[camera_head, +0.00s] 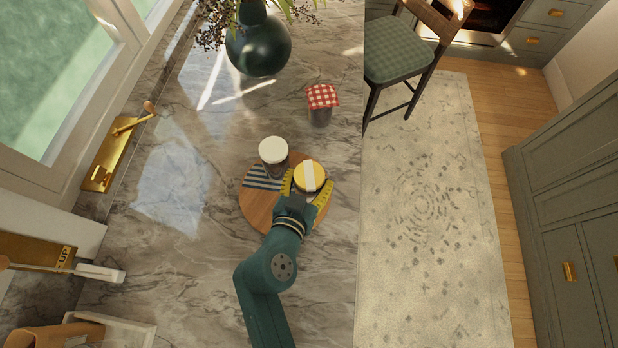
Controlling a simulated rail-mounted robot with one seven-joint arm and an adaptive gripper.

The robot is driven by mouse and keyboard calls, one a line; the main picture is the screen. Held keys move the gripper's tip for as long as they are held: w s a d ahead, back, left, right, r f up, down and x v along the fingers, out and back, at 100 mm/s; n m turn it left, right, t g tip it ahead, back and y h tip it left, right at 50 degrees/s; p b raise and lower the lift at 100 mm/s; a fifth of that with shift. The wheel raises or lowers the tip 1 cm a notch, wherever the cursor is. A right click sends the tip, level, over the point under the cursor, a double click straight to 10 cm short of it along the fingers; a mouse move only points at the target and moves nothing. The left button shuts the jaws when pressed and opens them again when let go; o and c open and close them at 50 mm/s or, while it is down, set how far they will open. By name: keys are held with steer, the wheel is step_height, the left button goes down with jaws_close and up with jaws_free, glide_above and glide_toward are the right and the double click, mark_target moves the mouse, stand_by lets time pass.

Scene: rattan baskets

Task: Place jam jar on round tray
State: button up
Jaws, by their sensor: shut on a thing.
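My gripper (308,188) is over the right side of the round wooden tray (256,208), its two yellow fingers shut on a jar with a yellow and white lid (310,176). I cannot tell whether this jar touches the tray or is held just above it. A jar with a white lid (273,151) stands at the tray's upper edge, left of the held jar. A jar with a red-and-white checked cloth top (321,97), looking like a jam jar, stands upright on the marble counter beyond the tray, apart from my gripper.
A dark green vase (259,48) with plants stands at the back of the counter. A gold tray (107,155) with a wooden-handled item lies at left by the window. The counter's right edge runs close to the tray. The marble left of the tray is clear.

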steer(key=shift+f+b, duration=0.45)
steer(key=shift+b, duration=0.15)
steer(key=o, duration=1.2)
steer(key=shift+c, duration=0.2)
steer(key=shift+o, duration=0.4)
steer(key=shift+f, duration=0.2)
steer(key=v, duration=1.2)
steer(key=shift+r, duration=0.15)
